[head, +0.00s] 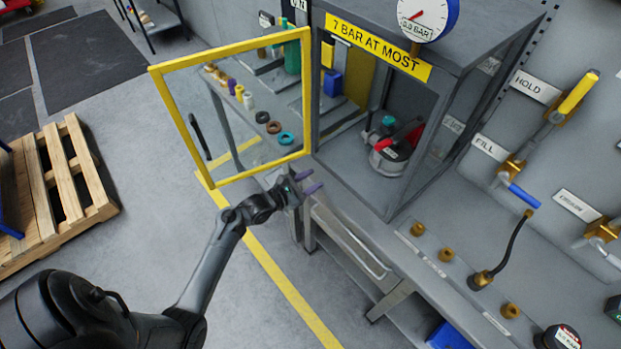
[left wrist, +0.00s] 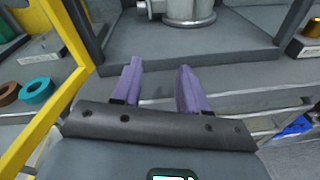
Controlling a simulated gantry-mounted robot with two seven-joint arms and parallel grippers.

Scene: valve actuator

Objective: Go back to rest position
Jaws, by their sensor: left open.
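My left gripper (head: 309,183) is open and empty, with purple fingers, just in front of the cabinet's lower front edge and by the lower right corner of the open door. The left wrist view shows its two fingers (left wrist: 160,88) apart with nothing between them, pointing at the cabinet floor. The valve actuator (head: 390,145), grey with red and black parts, stands inside the grey cabinet (head: 430,85). Its grey base (left wrist: 190,12) shows at the top of the left wrist view. My right gripper is not in view.
The yellow-framed clear door (head: 158,95) stands swung open to the left, close to my left gripper; its frame (left wrist: 62,35) also shows in the left wrist view. A bench drawer handle (head: 350,245) lies below the cabinet. A wooden pallet (head: 50,190) is on the floor at left.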

